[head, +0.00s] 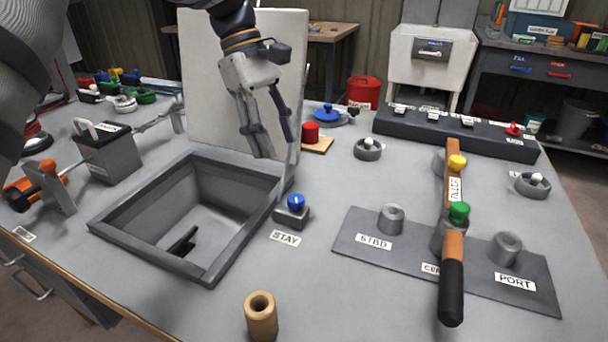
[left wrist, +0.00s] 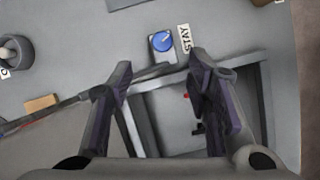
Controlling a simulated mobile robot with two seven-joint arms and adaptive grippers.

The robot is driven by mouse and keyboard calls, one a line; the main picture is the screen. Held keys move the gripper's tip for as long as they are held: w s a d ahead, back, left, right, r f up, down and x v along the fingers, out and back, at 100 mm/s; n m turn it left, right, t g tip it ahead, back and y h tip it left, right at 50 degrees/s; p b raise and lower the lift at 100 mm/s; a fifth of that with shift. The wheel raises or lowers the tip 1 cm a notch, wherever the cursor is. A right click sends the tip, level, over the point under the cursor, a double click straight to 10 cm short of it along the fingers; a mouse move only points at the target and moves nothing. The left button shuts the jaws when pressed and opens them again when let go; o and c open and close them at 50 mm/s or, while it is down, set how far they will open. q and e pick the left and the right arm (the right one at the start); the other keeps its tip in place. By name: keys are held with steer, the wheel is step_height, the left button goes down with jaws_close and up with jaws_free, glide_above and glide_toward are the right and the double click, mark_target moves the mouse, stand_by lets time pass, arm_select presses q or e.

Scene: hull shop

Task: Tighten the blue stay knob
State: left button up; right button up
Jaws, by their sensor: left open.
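The blue stay knob (head: 296,201) sits on a small grey block (head: 291,217) at the right edge of the hatch frame, behind the STAY label (head: 285,238). It also shows in the left wrist view (left wrist: 162,41), just beyond the fingertips and between their lines. My left gripper (head: 276,152) is open and empty. In the head view it hangs in front of the raised pale lid (head: 205,75), above and behind the knob, apart from it. A thin stay rod (left wrist: 72,99) runs towards the knob's block in the left wrist view. My right gripper is not in view.
The open hatch well (head: 185,215) lies left of the knob. A wooden tiller (head: 453,240) stands over a plate with sockets (head: 350,240) at right. A tan cylinder (head: 261,318) stands at the front. A red-capped piece (head: 311,133) on wood stands behind the knob.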

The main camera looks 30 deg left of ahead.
mark_target(296, 197)
arm_select(q)
steer(key=x, duration=1)
steer(key=shift+s+d+f, duration=0.15)
steer(key=shift+s, duration=0.05)
jaws_close()
